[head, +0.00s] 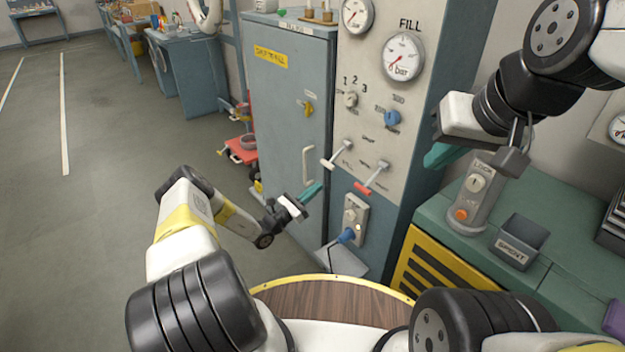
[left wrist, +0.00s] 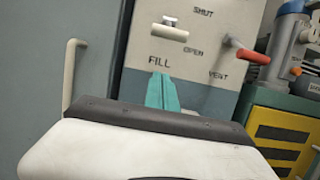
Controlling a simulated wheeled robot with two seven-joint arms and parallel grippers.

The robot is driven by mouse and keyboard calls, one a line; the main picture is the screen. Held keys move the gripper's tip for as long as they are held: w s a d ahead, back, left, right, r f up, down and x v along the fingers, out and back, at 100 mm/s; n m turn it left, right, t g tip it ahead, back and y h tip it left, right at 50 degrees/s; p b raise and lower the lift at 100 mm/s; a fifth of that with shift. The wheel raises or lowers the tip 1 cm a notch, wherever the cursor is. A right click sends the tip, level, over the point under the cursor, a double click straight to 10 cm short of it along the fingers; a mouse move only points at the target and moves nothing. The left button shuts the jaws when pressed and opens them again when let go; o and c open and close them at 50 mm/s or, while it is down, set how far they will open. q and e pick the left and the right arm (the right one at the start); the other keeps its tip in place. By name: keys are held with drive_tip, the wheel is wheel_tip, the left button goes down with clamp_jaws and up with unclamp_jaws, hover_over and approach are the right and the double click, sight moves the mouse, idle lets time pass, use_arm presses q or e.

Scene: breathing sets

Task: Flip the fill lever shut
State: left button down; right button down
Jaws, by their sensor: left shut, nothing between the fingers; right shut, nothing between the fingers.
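The fill lever has a white handle (head: 333,163) and sits on the pale panel (head: 372,130) beside the blue-grey cabinet. In the left wrist view its white handle (left wrist: 168,34) is above the FILL label, near the OPEN marking; SHUT is printed higher up. My left gripper (head: 313,192) is shut and empty, its teal fingers below and left of the lever in the head view and apart from it. In the left wrist view the fingertips (left wrist: 164,76) point up toward the panel below the handle. My right gripper (head: 438,156) is shut and empty, right of the panel.
A red-handled lever (head: 364,188) by the VENT label is just right of the fill lever. The cabinet's pale door handle (head: 308,164) stands out on the left. A blue plug (head: 346,236) is below. The green bench (head: 440,225) with a LOCK box (head: 474,195) is on the right.

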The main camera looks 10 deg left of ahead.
sight(328, 165)
use_arm(q)
wheel_tip(328, 165, up, 5)
drive_tip(key=w+d, duration=0.2)
drive_tip(key=shift+w+r, duration=0.1)
drive_tip(key=shift+r, duration=0.05)
idle(0.4)
